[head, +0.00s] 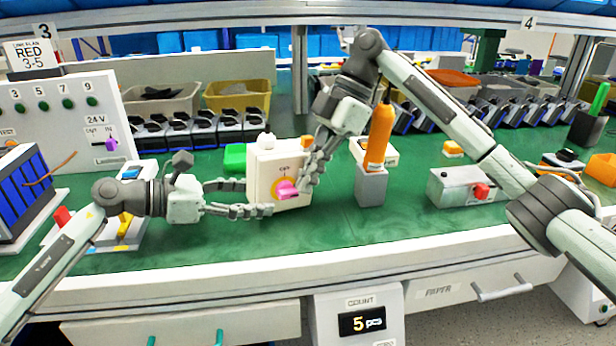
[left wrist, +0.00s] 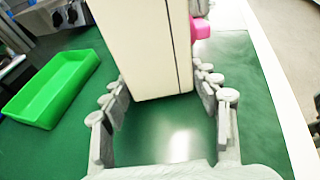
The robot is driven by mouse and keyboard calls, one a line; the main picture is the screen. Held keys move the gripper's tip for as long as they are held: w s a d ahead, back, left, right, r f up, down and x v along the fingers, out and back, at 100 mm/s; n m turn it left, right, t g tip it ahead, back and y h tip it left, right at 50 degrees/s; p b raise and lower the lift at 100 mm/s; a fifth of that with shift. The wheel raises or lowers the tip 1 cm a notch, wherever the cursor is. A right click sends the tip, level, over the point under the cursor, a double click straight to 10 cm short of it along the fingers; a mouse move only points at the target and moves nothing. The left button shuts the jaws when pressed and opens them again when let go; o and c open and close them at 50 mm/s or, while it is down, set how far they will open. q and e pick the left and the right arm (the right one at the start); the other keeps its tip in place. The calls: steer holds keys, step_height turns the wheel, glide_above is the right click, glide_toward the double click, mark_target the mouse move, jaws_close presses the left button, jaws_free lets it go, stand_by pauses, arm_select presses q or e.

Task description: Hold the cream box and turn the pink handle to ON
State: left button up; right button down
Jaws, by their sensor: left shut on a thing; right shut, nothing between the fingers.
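The cream box (head: 262,166) stands upright on the green bench mat. Its front has a yellow ring, a small label above it too blurred to read surely, and the pink handle (head: 287,189). The handle lies roughly sideways in the head view; its exact setting is unclear. My left gripper (head: 258,196) is shut on the box, one finger across its front low down. In the left wrist view the box (left wrist: 145,50) is between the fingers (left wrist: 163,88), with the pink handle (left wrist: 200,28) beyond. My right gripper (head: 304,187) is shut and empty beside the handle; contact is unclear.
A green tray (left wrist: 52,88) lies beside the box. An orange-handled tool (head: 379,135) stands in a grey holder (head: 371,187) to the right. A grey box with a red knob (head: 481,191) is farther right. The mat in front of the box is clear.

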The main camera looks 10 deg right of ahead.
arm_select(q)
steer(key=shift+r, duration=0.2)
arm_select(e)
steer(key=shift+a, duration=0.15)
steer(key=shift+s+a+r, duration=0.1)
steer(key=shift+s+a, duration=0.15)
steer(key=shift+a, duration=0.45)
steer(key=shift+r, duration=0.15)
arm_select(q)
steer(key=shift+f, duration=0.1)
arm_select(e)
steer(key=d+f+v, duration=0.1)
steer(key=d+v, duration=0.1)
steer(key=v, duration=1.1)
steer(key=shift+w+f, duration=0.15)
steer(key=shift+w, duration=0.2)
arm_select(q)
steer(key=o, duration=1)
steer(key=shift+c, duration=0.2)
steer(key=shift+a, duration=0.1)
